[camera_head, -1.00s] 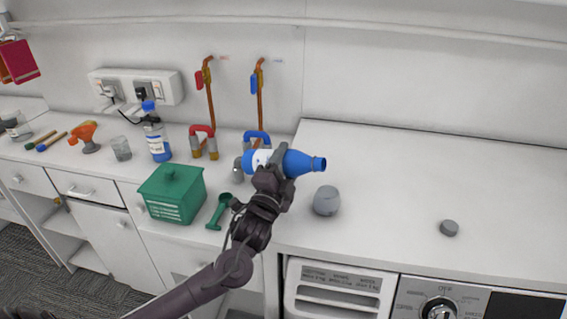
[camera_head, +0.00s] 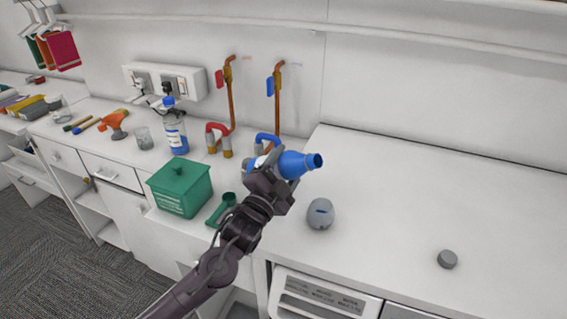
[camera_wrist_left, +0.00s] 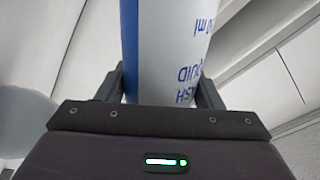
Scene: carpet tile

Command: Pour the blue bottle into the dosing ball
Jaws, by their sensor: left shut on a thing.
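The blue bottle (camera_head: 293,164), with a white label, is held lying nearly on its side above the counter, its open neck pointing right. My left gripper (camera_head: 268,178) is shut around its body. In the left wrist view the bottle (camera_wrist_left: 165,45) stands between the two fingers (camera_wrist_left: 161,88), its label partly readable. The grey dosing ball (camera_head: 320,214) sits on the counter, below and slightly right of the bottle's mouth, with a dark slot-like opening on top. The bottle is apart from it. No liquid stream shows. My right gripper is out of view.
A small grey disc (camera_head: 447,260) lies on the counter (camera_head: 470,205) to the right, with free room around it. A green box (camera_head: 180,190), a green scoop (camera_head: 222,209), a glass (camera_head: 144,138) and another bottle (camera_head: 174,130) stand left. Pipes with valves (camera_head: 278,95) rise behind.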

